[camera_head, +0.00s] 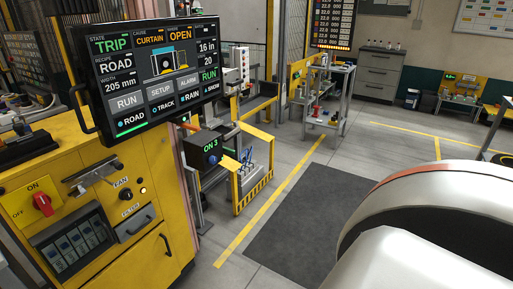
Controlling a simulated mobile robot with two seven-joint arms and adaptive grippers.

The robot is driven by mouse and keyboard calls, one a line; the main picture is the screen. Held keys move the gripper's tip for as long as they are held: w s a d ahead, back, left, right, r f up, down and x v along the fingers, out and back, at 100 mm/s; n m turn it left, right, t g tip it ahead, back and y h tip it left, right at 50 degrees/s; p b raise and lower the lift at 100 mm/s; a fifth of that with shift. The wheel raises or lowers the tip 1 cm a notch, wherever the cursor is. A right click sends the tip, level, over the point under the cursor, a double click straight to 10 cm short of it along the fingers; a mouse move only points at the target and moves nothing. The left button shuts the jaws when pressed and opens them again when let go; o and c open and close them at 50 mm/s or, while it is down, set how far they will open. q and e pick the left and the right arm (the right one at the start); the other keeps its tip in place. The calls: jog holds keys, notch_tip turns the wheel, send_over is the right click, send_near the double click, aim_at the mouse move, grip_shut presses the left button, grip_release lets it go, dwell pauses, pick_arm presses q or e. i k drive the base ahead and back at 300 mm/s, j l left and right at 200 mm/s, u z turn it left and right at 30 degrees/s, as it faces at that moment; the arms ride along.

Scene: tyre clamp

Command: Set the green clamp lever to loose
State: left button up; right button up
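I cannot make out a green clamp lever in the head view. A dark box (197,152) with green "ON 3" lettering stands past the yellow cabinet, with a small blue part on its front. Several blue parts (246,156) show on a low yellow-framed stand (239,194) beside it; they are too small to read as levers. Neither gripper is in view. A large white rounded form with an orange-red band fills the lower right and hides the floor there.
A yellow cabinet (150,262) with a red switch (43,203) fills the left. A screen (153,75) above it reads TRIP, CURTAIN, OPEN. A dark mat (305,215) lies on the open floor. A tool cart (328,105) and grey drawers (379,72) stand farther back.

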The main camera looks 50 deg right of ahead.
aim_at(230, 151)
jog(key=z, duration=1.25)
jog(key=i+l+u, duration=0.3)
jog(key=i+l, duration=0.2)
jog(key=i, duration=0.3)
jog(key=i+l+u, duration=0.3)
jog(key=i+l, duration=0.35)
jog(key=i, duration=0.1)
